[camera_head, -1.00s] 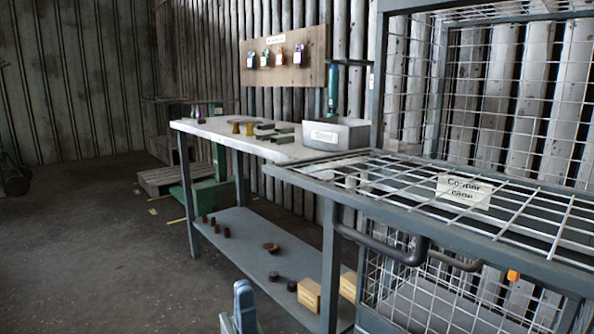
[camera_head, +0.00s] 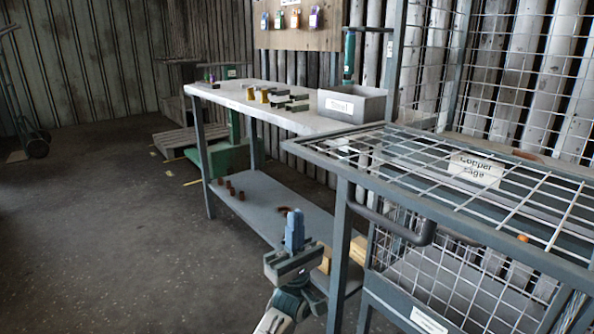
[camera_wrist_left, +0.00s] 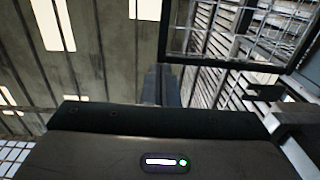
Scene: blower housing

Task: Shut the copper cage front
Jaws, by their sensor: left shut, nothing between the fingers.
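The copper cage (camera_head: 452,80) is a grey frame with wire mesh at the right in the head view. Its front (camera_head: 365,175) is a framed mesh panel that lies about level, sticking out towards me, with a "Copper cage" label (camera_head: 475,169) on it. A dark bar handle (camera_head: 405,232) hangs beneath its near edge. My left gripper (camera_head: 294,228) is shut and empty, pointing up, left of the panel's near edge and apart from the handle in the picture. Its fingers (camera_wrist_left: 161,84) show in the left wrist view, with a framed mesh panel (camera_wrist_left: 240,62) above right. My right gripper is out of view.
A workbench (camera_head: 240,97) with a grey "Steel" bin (camera_head: 352,104) stands left of the cage, its lower shelf (camera_head: 262,205) behind my left gripper. Below the panel is the cage's lower mesh (camera_head: 440,275). The floor (camera_head: 110,230) at left is clear.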

